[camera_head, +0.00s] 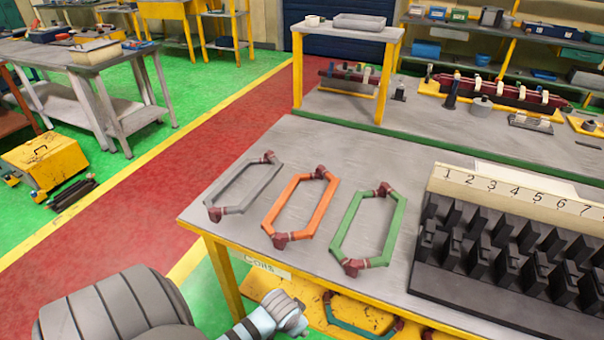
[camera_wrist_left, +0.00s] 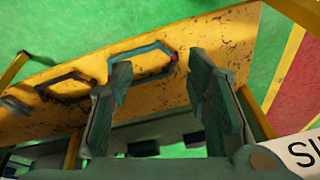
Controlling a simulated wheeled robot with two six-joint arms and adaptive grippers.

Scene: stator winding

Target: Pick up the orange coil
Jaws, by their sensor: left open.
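The orange coil (camera_head: 323,209) lies flat on the grey tabletop (camera_head: 330,150), a long six-sided loop with dark red wrapped ends. A grey coil (camera_head: 232,178) lies to its left and a green coil (camera_head: 394,230) to its right, each apart from it. My left arm comes in at the lower left of the head view, in front of and below the table edge. My left gripper (camera_wrist_left: 158,62) shows in the left wrist view with its two fingers spread and nothing between them. The orange coil cannot be made out there. My right gripper is not in view.
A black slotted rack (camera_head: 500,290) with a numbered strip (camera_head: 520,190) stands right of the coils. A yellow lower shelf (camera_wrist_left: 215,35) under the table holds more coils, including a teal one (camera_wrist_left: 148,48). The tabletop behind the coils is clear.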

